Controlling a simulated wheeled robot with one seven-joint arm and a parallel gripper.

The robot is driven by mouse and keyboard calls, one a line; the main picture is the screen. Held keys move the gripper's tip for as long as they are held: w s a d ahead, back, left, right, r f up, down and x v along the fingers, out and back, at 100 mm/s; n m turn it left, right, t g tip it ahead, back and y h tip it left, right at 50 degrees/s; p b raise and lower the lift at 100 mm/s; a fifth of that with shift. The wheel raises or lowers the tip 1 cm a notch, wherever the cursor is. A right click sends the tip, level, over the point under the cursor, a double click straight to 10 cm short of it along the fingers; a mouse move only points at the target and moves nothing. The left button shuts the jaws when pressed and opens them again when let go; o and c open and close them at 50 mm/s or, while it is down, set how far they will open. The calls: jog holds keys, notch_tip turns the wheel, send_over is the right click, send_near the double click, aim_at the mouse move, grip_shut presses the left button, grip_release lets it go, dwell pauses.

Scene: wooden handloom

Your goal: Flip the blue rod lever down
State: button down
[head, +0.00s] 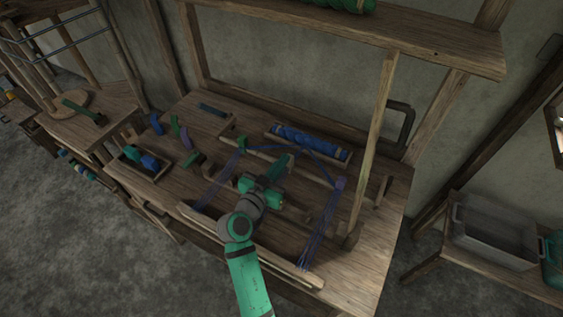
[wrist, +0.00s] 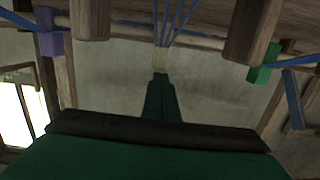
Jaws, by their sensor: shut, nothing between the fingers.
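I cannot tell for sure which part is the blue rod lever. In the wrist view a short blue bar (wrist: 292,98) hangs at the right, close to a green block (wrist: 262,72) on a thin rod; it may be the lever. In the head view the green block (head: 242,142) is at the loom's left and a purple block (head: 340,183) at its right, with blue threads between them. My gripper (head: 284,161) is over the middle of the loom, apart from both blocks. Its fingers (wrist: 160,82) are shut and empty, near the threads; contact cannot be told.
A tray (head: 348,158) with a blue roll lies behind my gripper. A wooden post (head: 370,150) stands at the right and a shelf (head: 440,45) spans above. A small box (head: 164,169) with coloured pieces and several loose pieces lie at the left. A grey bin (head: 490,245) stands far right.

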jog(key=f+v, duration=0.1)
jog(key=v, duration=0.8)
jog(key=shift+r, duration=0.35)
jog(key=shift+s, duration=0.1)
